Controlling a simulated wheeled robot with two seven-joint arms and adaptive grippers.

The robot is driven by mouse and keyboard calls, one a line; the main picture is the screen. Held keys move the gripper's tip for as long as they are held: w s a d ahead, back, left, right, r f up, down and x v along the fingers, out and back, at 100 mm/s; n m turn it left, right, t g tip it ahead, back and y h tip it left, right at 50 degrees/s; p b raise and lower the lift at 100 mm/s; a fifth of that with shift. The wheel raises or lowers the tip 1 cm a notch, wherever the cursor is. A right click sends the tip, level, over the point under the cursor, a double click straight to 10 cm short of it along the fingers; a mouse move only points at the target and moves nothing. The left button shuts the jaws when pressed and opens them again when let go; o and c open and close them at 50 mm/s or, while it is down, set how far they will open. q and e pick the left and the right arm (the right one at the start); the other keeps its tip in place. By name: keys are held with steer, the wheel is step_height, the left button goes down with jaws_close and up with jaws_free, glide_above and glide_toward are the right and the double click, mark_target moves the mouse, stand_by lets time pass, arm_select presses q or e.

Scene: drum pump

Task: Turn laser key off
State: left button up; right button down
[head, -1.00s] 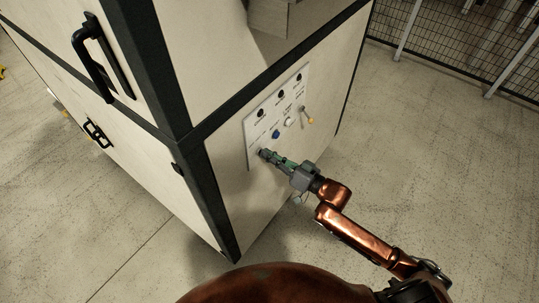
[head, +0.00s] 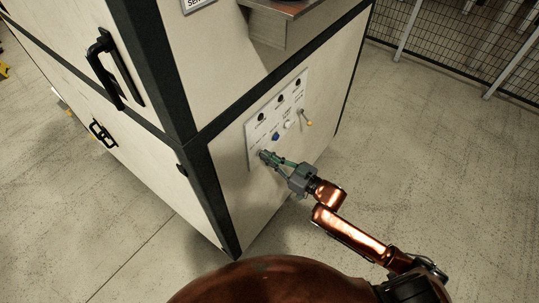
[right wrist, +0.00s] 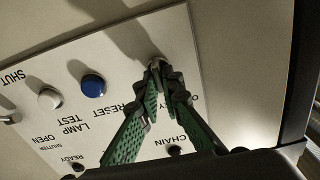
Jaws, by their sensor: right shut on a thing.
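A white control panel (head: 291,88) is on the side of the cream cabinet. My right gripper (head: 264,156) is at the panel's lower left corner. In the right wrist view my gripper's green-padded fingers (right wrist: 163,88) are shut on a small metallic key switch (right wrist: 155,63). The fingertips hide most of it, so its turned position cannot be told. Its label is also largely covered. My left gripper is not in view.
A blue button (right wrist: 93,85) and a white button (right wrist: 50,98) sit beside the gripped switch. A yellow-tipped lever (head: 307,119) sticks out at the panel's right. Black round fittings line the panel's top. Open floor lies to the right, before a mesh fence (head: 450,50).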

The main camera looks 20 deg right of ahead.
steer(key=n+p, duration=0.1)
steer(key=n, duration=0.2)
steer(key=shift+r+n, duration=0.1)
steer(key=shift+n, duration=0.2)
steer(key=shift+s+a+n+p, duration=0.1)
steer(key=shift+n+p, duration=0.5)
steer(key=shift+n, duration=0.6)
steer(key=c, duration=2.1)
jaws_free()
steer(key=v, duration=1.2)
